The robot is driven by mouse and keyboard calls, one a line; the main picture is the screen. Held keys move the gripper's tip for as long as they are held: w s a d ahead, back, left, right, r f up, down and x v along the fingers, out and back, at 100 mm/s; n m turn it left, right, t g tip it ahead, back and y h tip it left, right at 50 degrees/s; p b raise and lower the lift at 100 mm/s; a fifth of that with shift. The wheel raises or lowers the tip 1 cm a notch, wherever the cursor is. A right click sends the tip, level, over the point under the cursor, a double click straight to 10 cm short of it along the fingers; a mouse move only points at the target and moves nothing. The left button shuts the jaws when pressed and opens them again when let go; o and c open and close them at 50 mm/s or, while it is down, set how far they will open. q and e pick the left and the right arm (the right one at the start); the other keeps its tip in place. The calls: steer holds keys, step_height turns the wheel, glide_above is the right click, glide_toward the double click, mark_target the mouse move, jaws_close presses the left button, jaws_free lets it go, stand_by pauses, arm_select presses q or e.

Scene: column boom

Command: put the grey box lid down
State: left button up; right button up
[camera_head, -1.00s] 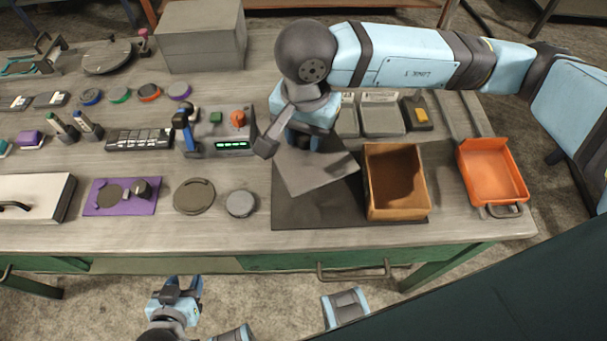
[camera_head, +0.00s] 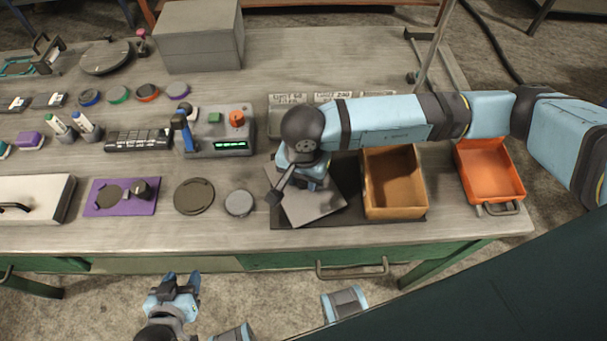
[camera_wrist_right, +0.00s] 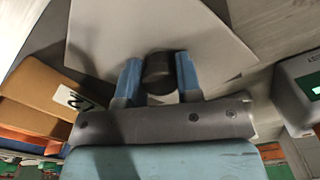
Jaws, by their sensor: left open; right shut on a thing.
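The grey box lid (camera_head: 312,207) is a flat square plate with a dark knob (camera_wrist_right: 159,72). My right gripper (camera_wrist_right: 158,78) is shut on the knob, one blue finger on each side. In the head view the lid is over the dark mat (camera_head: 378,223), left of the open brown box (camera_head: 393,208), and turned a little against the mat's edges. My right wrist hides its far part. I cannot tell whether the lid touches the mat. In the right wrist view the lid (camera_wrist_right: 150,25) lies beyond the fingers. My left gripper (camera_head: 182,278) is open and empty, in front of the table.
An orange tray (camera_head: 490,172) stands right of the brown box. A grey disc (camera_head: 239,203) and a dark disc (camera_head: 194,196) lie left of the mat. A device with an orange knob (camera_head: 222,133) stands behind them. A large grey box (camera_head: 200,40) stands at the back.

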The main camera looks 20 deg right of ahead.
steer(key=shift+f+b, duration=0.25)
steer(key=shift+b, duration=0.15)
steer(key=o, duration=0.9)
steer(key=shift+r, duration=0.1)
steer(key=shift+o, duration=0.2)
steer(key=shift+r, duration=0.1)
steer(key=shift+r+p, duration=0.2)
steer(key=shift+p, duration=0.3)
step_height(320, 180, up, 12)
steer(key=b, duration=0.1)
steer(key=shift+f, duration=0.1)
